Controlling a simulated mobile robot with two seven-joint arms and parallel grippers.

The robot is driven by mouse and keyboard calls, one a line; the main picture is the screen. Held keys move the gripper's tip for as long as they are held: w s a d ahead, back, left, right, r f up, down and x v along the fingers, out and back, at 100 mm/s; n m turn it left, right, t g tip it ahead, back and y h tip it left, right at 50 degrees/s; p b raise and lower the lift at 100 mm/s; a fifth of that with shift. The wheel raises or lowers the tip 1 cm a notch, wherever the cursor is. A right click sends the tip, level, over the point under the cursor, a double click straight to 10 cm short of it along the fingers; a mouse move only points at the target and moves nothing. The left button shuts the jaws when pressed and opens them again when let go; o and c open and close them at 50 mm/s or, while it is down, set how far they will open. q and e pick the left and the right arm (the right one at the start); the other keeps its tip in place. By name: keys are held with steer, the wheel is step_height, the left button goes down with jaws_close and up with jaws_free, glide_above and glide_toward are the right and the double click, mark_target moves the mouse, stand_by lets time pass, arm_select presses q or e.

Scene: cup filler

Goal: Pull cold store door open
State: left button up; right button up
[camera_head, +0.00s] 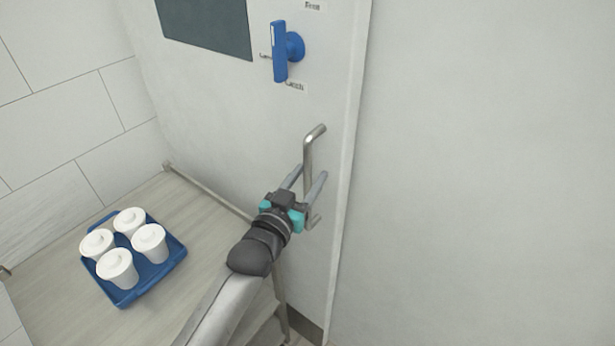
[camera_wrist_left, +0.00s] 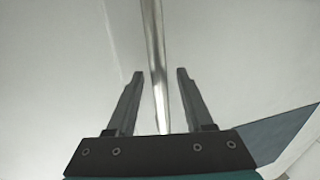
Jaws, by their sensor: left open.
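The cold store door (camera_head: 225,105) is a pale panel with a dark window; I cannot tell whether it stands ajar. Its metal bar handle (camera_head: 309,152) is upright near the door's right edge. My left gripper (camera_head: 306,180) is open, with its fingers on either side of the handle's lower part. In the left wrist view the handle (camera_wrist_left: 156,60) runs between the two open fingers (camera_wrist_left: 160,75), with a gap to each side. A blue latch lever (camera_head: 280,50) points up and down above the handle. My right gripper is not in view.
A blue tray (camera_head: 124,294) with several white lidded cups (camera_head: 117,268) stands on a wooden-look shelf (camera_head: 190,211) left of my arm. A rail edges the shelf beside the door. A plain wall (camera_head: 480,170) fills the right side.

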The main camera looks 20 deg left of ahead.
arm_select(q)
jaws_close()
stand_by(1.3)
